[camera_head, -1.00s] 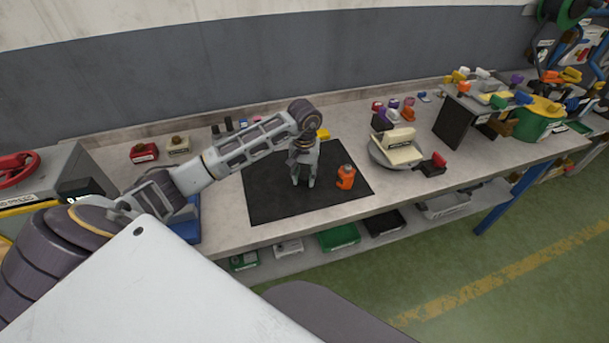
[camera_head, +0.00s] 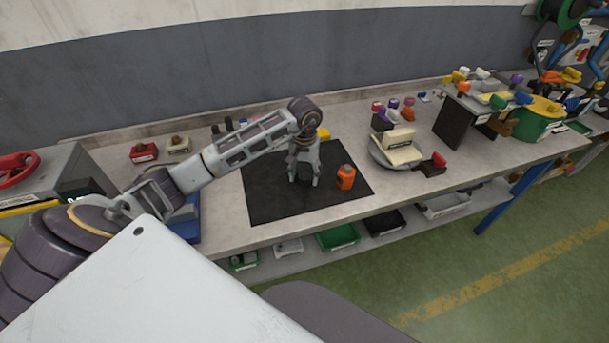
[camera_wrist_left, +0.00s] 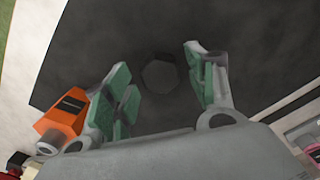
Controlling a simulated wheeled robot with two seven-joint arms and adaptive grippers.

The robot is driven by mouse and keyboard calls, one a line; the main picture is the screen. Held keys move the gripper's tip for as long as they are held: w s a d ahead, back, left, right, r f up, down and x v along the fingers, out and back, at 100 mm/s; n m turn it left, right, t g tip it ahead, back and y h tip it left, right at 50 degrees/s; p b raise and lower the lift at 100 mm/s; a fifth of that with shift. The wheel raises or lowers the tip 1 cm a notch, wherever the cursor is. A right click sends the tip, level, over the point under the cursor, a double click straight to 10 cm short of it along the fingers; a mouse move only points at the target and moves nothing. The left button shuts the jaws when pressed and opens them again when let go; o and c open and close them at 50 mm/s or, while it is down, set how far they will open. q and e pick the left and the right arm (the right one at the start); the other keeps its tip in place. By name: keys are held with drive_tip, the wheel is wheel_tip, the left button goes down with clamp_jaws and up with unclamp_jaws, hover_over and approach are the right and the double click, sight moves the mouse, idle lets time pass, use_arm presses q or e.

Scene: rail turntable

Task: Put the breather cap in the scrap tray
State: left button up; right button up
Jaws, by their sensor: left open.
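A dark, six-sided piece (camera_wrist_left: 160,75), which looks like the breather cap, lies on the black mat (camera_head: 265,198) in the left wrist view. It can barely be told from the mat there, and I cannot make it out in the head view. My left gripper (camera_head: 304,182) is open over the mat. In the left wrist view its green-padded fingers (camera_wrist_left: 160,85) stand apart on either side of the dark piece, not closed on it. Shallow trays stand on the shelf below, among them a green one (camera_head: 338,237) and a grey one (camera_head: 447,206); I cannot read which is the scrap tray.
A round stand (camera_head: 376,155) with a cream block is farther right. Red (camera_head: 144,153) and beige boxes sit at the back left. The mat's front part is clear.

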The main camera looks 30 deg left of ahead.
sight(305, 176)
use_arm(q)
wheel_tip(305, 176, up, 8)
drive_tip(key=shift+f+b, duration=0.1)
drive_tip(key=shift+b, duration=0.4)
drive_tip(key=shift+r, duration=1.7)
use_arm(e)
drive_tip(key=shift+w+d+f, duration=0.6)
drive_tip(key=shift+w+f, duration=0.05)
drive_tip(key=shift+s, duration=0.15)
use_arm(q)
drive_tip(key=shift+o, duration=0.4)
use_arm(e)
drive_tip(key=shift+s, duration=0.7)
use_arm(q)
drive_tip(key=shift+s+a+f, duration=0.1)
drive_tip(key=shift+s, duration=0.05)
use_arm(e)
drive_tip(key=shift+w+r, duration=0.1)
drive_tip(key=shift+r, duration=0.05)
